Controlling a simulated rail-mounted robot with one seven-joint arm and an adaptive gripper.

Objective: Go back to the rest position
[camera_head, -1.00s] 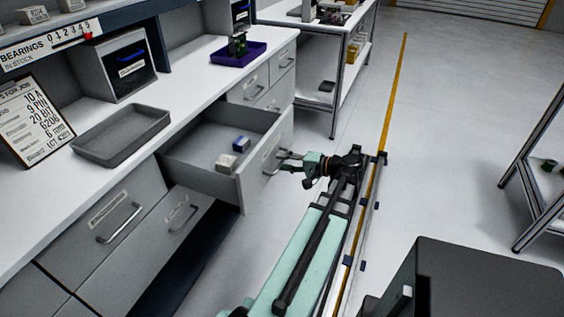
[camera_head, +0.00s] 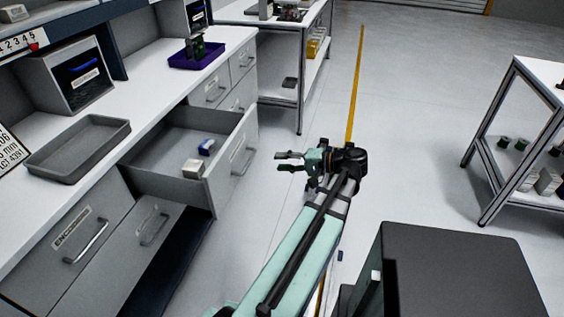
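My gripper (camera_head: 284,162) is open and empty. It points left over the floor, a clear gap to the right of the pulled-out drawer (camera_head: 227,165). The drawer stands open below the counter. A white box (camera_head: 193,168) and a small blue item (camera_head: 206,147) lie inside it. The drawer's handle (camera_head: 243,161) is free of my gripper.
A grey tray (camera_head: 80,148) and a purple tray (camera_head: 196,57) with dark parts are on the counter (camera_head: 100,187). A shelf table (camera_head: 500,118) stands at the right, another table (camera_head: 284,20) at the back. The floor (camera_head: 410,110) between is open.

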